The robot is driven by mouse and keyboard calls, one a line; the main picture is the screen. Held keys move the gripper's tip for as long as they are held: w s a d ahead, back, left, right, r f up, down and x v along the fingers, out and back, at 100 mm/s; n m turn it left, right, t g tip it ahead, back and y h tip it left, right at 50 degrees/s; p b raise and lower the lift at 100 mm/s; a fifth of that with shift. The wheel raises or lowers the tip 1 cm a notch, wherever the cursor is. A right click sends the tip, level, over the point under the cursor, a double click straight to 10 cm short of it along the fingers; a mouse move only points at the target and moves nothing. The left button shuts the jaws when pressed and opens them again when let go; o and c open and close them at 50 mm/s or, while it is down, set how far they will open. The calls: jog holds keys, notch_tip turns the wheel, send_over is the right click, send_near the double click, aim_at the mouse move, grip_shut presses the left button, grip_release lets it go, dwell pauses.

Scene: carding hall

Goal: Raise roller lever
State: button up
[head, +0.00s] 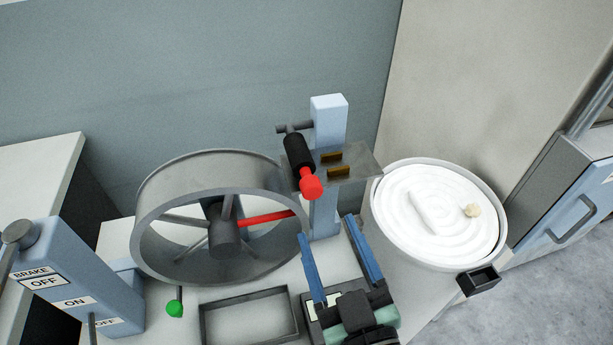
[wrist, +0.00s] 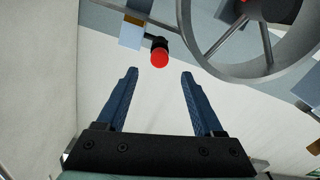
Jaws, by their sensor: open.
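A lever with a black body (head: 297,152) and a red end knob (head: 312,187) is mounted on a light blue post (head: 328,115), near a clear plate. It slants down toward the front, red end lowest. I take it to be the roller lever. My gripper (head: 327,227) is open and empty, its blue fingers pointing up toward the post and lower in the picture than the red knob. In the wrist view the red knob (wrist: 159,60) shows just beyond the gap between the open fingertips (wrist: 159,74), apparently apart from them.
A large grey spoked wheel (head: 150,222) with one red spoke stands left of the post. A green-tipped lever (head: 175,308) and a grey tray (head: 250,291) are in front. A brake box (head: 75,275) stands left. A round can of white sliver (head: 366,215) stands right.

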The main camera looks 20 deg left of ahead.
aim_at(313, 193)
jog(key=p+x, duration=0.4)
jog(key=x, duration=0.7)
jog(key=shift+r, duration=0.2)
jog(key=shift+x, duration=0.75)
jog(key=shift+f, duration=0.15)
grip_shut()
